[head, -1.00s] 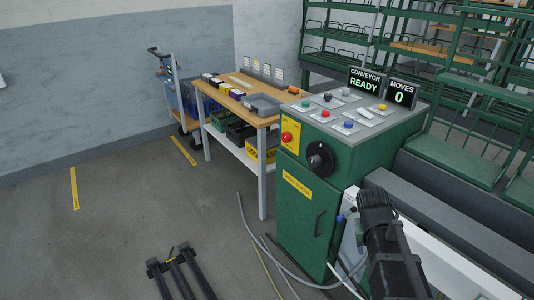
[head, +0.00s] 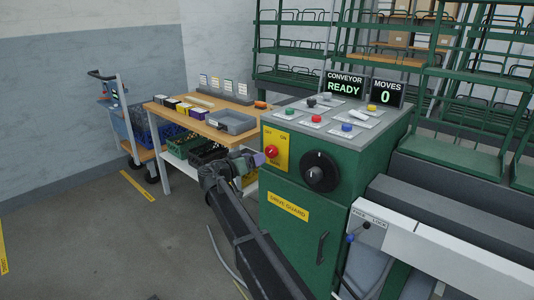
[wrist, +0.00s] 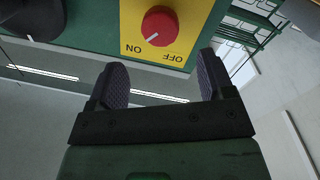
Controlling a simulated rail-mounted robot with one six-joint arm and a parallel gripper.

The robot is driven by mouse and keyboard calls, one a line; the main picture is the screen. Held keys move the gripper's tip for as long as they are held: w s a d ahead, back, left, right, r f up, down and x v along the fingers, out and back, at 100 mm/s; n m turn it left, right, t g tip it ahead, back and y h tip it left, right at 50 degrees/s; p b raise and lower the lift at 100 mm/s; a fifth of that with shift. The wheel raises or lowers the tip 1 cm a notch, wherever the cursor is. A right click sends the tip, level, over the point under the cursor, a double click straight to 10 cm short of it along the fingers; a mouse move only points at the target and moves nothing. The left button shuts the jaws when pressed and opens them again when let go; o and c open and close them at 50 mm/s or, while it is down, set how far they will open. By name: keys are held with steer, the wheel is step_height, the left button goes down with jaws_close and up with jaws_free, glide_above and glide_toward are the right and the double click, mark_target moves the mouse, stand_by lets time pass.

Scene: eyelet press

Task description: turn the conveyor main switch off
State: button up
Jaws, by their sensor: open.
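The main switch is a red rotary knob (head: 271,151) on a yellow plate (head: 281,139) marked OFF and ON, on the front of the green control cabinet (head: 297,235). In the wrist view the red knob (wrist: 160,24) appears upside down, its white line pointing towards the ON side. My gripper (head: 252,164) is beside the plate, close in front of the knob. In the wrist view my gripper (wrist: 161,78) has its two fingers spread with nothing between them. The knob lies beyond the fingertips, roughly centred on the gap, apart from them.
A large black dial (head: 320,171) sits right of the switch. Coloured buttons top the cabinet, under displays reading CONVEYOR READY (head: 344,84) and MOVES 0 (head: 387,92). A wooden workbench (head: 205,112) stands behind my arm. A blue-knobbed lever (head: 352,237) is at the lower right.

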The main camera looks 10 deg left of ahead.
mark_target(269, 152)
steer(key=x, duration=0.7)
steer(key=shift+w+d, duration=0.2)
steer(key=shift+w, duration=0.15)
steer(key=shift+c, duration=0.2)
steer(key=c, duration=0.9)
